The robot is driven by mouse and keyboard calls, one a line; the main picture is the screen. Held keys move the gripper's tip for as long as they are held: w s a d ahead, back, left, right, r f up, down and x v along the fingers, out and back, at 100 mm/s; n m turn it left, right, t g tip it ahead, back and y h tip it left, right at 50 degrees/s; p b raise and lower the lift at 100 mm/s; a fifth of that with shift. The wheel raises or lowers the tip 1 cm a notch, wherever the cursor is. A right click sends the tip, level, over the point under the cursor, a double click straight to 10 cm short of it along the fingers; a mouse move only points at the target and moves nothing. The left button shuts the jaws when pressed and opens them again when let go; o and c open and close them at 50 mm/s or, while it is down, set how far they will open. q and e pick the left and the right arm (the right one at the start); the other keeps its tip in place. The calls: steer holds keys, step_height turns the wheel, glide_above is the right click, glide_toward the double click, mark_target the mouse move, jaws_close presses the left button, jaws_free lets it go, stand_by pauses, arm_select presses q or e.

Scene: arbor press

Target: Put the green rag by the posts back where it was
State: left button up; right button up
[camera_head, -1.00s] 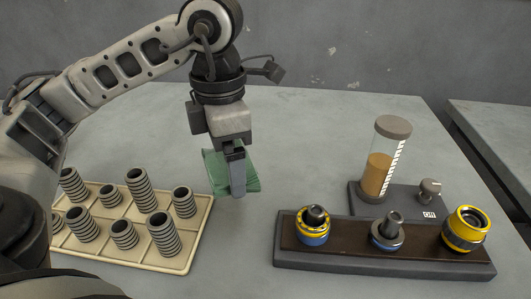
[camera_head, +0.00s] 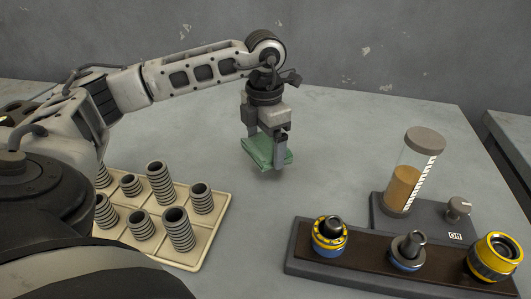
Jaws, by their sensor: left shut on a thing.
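The green rag (camera_head: 262,151) is a folded cloth behind and to the right of the tray of ribbed posts. My left gripper (camera_head: 266,158) points down and is shut on the rag, with a finger showing on either side of it. I cannot tell for sure whether the rag clears the table or touches it. The ribbed grey posts (camera_head: 159,183) stand upright in a cream tray (camera_head: 215,228) at the left. My right gripper is not in view.
A dark rack (camera_head: 370,262) at the front right holds three round parts. Behind it stands a clear cylinder with brown contents (camera_head: 404,187), beside a knob (camera_head: 458,208) and an "Off" label. The grey table (camera_head: 340,130) is clear around the rag and toward the back.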

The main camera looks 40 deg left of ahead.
mark_target(265, 143)
arm_select(q)
steer(key=shift+w+a+f, duration=0.1)
steer(key=shift+w+f, duration=0.05)
steer(key=shift+f, duration=0.1)
steer(key=f, duration=0.3)
steer(key=shift+w+a+f+p, duration=0.1)
steer(key=shift+w+a+p, duration=0.1)
steer(key=shift+w+p, duration=0.1)
steer(key=shift+f, duration=0.35)
steer(key=shift+f, duration=0.15)
steer(key=o, duration=0.7)
step_height(265, 143, up, 12)
steer(key=shift+r, duration=0.25)
